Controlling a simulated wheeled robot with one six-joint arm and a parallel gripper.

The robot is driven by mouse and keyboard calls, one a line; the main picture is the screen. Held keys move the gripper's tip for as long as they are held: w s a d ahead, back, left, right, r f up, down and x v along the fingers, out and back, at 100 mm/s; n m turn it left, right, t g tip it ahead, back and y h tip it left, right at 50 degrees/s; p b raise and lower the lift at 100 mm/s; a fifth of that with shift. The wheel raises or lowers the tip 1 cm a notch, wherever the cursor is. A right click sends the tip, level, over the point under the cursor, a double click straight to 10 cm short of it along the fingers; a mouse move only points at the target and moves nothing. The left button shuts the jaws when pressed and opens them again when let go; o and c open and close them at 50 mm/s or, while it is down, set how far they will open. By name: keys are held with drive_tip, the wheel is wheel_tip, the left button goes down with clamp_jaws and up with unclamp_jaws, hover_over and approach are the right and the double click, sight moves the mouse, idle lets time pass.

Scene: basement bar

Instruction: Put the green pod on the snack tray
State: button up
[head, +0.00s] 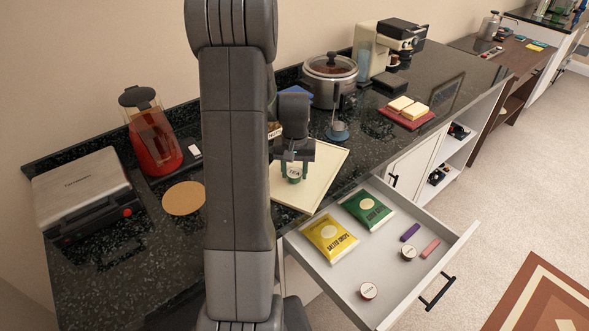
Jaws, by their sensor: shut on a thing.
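My gripper (292,169) points down over the counter and is shut on the green pod (294,174), a small cup with a pale lid. The pod is over the near part of a flat cream tray (318,187), which looks like the snack tray. I cannot tell whether the pod touches the tray or hangs just above it. My arm hides the left part of the tray.
An open drawer (400,288) below the tray holds a yellow packet (328,237), a green packet (366,209), two brown-lidded pods and two small bars. A slow cooker (330,82) stands behind the tray. A red jug (152,138) and a grill (82,197) are at left.

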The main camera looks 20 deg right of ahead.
sight(295, 173)
drive_tip(key=shift+f, duration=0.2)
drive_tip(key=o, duration=0.9)
drive_tip(key=shift+r, duration=0.1)
drive_tip(key=shift+o, duration=0.2)
wheel_tip(295, 173, up, 12)
drive_tip(key=b, duration=0.1)
drive_tip(key=shift+r, duration=0.15)
